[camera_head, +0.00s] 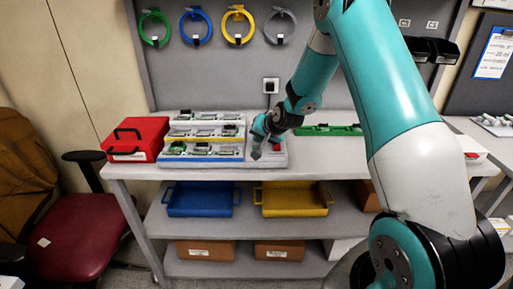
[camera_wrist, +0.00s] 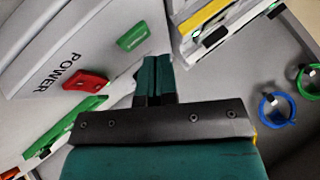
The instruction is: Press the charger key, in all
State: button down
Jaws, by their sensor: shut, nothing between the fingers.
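The charger is a grey box (camera_head: 277,162) on the bench, right of the tiered rack. In the wrist view its pale sloped face bears the word POWER (camera_wrist: 60,72), a red key (camera_wrist: 86,80) and a green key (camera_wrist: 133,36). The red key also shows in the head view (camera_head: 278,145). My gripper (camera_head: 256,155) is over the left part of the charger, pointing down. In the wrist view my gripper (camera_wrist: 155,60) is shut and empty, with its fingertips close to the green key. I cannot tell whether they touch the charger.
The tiered rack (camera_head: 201,158) with several pumps stands close on the left, beside a red case (camera_head: 136,140). A green rack (camera_head: 328,131) lies to the right. Coloured hose coils (camera_head: 238,26) hang on the back panel. A blue tray (camera_head: 199,201) and a yellow tray (camera_head: 293,202) sit below.

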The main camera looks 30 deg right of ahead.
dwell(0.5)
jog(key=shift+f+b, duration=0.4)
jog(key=shift+b, duration=0.05)
jog(key=shift+f+b, duration=0.35)
jog(key=shift+f, duration=0.05)
dwell(0.4)
dwell(0.3)
jog(key=shift+r+p, duration=0.5)
jog(key=shift+r, duration=0.3)
jog(key=shift+r+p, duration=1.75)
jog(key=shift+r, duration=0.85)
jog(key=shift+f, duration=0.1)
